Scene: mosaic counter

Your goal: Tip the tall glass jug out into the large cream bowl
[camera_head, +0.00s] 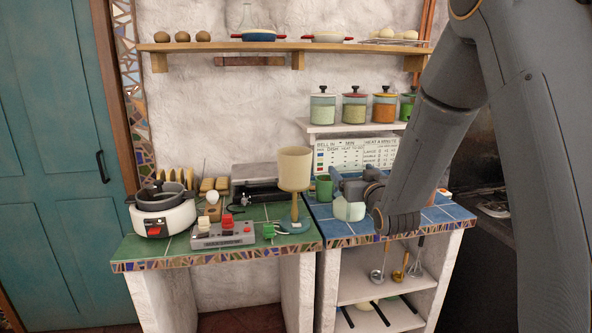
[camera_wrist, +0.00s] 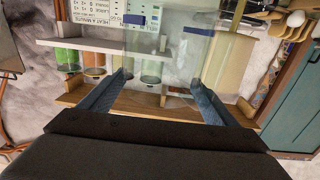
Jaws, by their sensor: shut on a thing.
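My gripper (camera_head: 342,184) is over the blue-tiled counter on the right, its fingers pointing left. In the wrist view, my gripper (camera_wrist: 162,84) is shut on a clear glass vessel (camera_wrist: 168,62), which I take to be the tall glass jug. Its outline is faint and I cannot tell its contents or exact tilt. A pale, rounded vessel (camera_head: 348,209) shows just below my gripper in the head view and seems to be the cream bowl. My wrist hides part of its rim, and I cannot see inside it.
A cream-shaded lamp (camera_head: 294,168) stands close left of my gripper. A green mug (camera_head: 324,188) is behind it. Lidded jars (camera_head: 355,108) stand on a low shelf. The green counter at left holds a cooker (camera_head: 163,214) and a grey switch box (camera_head: 223,235).

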